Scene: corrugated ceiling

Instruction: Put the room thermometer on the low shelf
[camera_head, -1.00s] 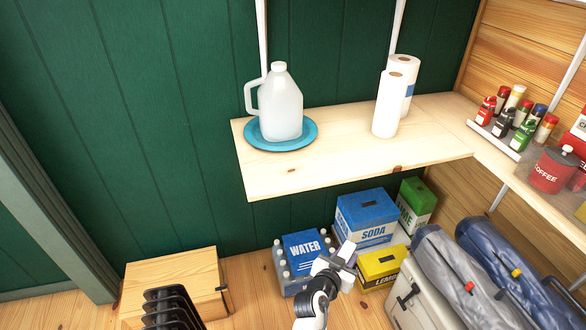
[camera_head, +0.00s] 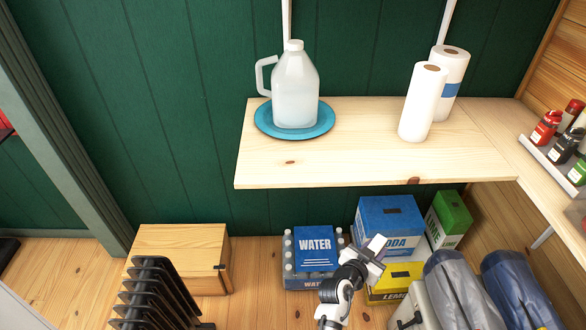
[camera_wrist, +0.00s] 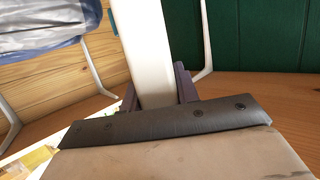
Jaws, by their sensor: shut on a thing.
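My gripper (camera_head: 362,266) is in the lower middle of the head view, in front of the boxes on the floor and below the shelf's front edge. It is shut on a pale, narrow object, which I take to be the room thermometer (camera_wrist: 143,50). In the wrist view this is a long white bar between the two dark fingers, running up out of the frame. Its face and markings cannot be made out. A pale wooden shelf (camera_head: 350,160) on the green wall stands above and behind my gripper; I cannot tell whether it is the low shelf.
On the shelf stand a milky jug (camera_head: 296,90) on a blue plate (camera_head: 263,122) and paper rolls (camera_head: 422,105). A spice rack (camera_head: 545,158) is at right. Below are water bottles (camera_head: 313,250), a soda box (camera_head: 385,215) and rolled bags (camera_head: 455,285). The shelf's front middle is clear.

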